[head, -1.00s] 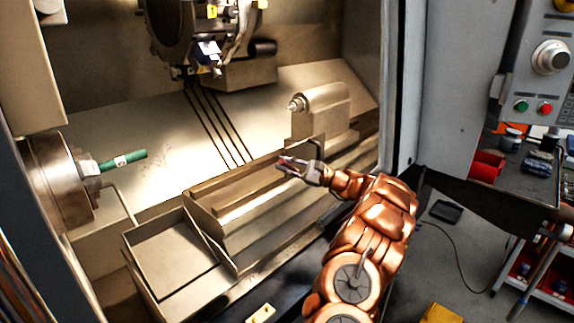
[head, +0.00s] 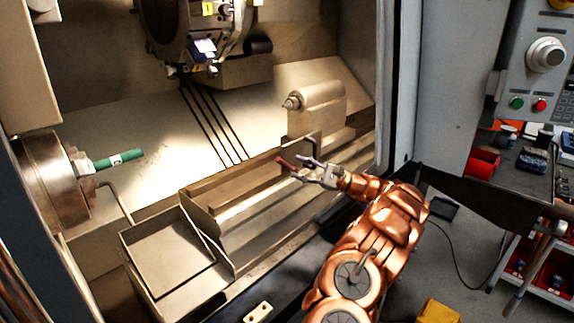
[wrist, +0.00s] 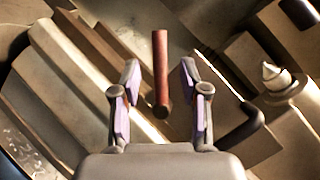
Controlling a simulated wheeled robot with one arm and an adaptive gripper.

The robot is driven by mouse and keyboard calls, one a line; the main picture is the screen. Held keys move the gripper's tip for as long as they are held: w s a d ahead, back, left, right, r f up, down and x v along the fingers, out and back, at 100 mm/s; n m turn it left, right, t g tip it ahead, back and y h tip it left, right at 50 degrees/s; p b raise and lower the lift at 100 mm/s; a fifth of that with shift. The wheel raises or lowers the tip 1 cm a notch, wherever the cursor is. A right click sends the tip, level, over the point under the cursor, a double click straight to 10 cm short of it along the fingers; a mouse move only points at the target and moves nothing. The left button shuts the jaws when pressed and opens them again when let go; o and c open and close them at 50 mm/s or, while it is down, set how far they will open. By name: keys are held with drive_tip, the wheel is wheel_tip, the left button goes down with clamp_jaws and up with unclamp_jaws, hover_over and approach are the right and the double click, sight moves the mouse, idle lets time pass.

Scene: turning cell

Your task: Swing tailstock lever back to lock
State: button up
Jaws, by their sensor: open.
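The tailstock (head: 318,110) stands at the right end of the lathe bed, its pointed centre facing left; the centre (wrist: 275,76) is at the right in the wrist view. A red-brown rod (wrist: 161,65), which looks like the lever's handle, stands between my gripper's fingers with a gap on each side. My gripper (wrist: 160,82) is open around it. In the head view my gripper (head: 297,167) is in front of the tailstock, with the rod's red end (head: 284,161) at its fingertips. The rod's joint to the tailstock is not clear.
A dark bent bar (wrist: 246,126) lies close to the right finger. The chuck (head: 48,180) holds a green part (head: 118,159) at the left. The turret (head: 195,30) hangs above. A tray (head: 165,255) is at the front left. The door edge (head: 388,90) stands right of the tailstock.

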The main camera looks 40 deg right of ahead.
drive_tip(key=shift+v, duration=2.8)
drive_tip(key=shift+c, duration=0.2)
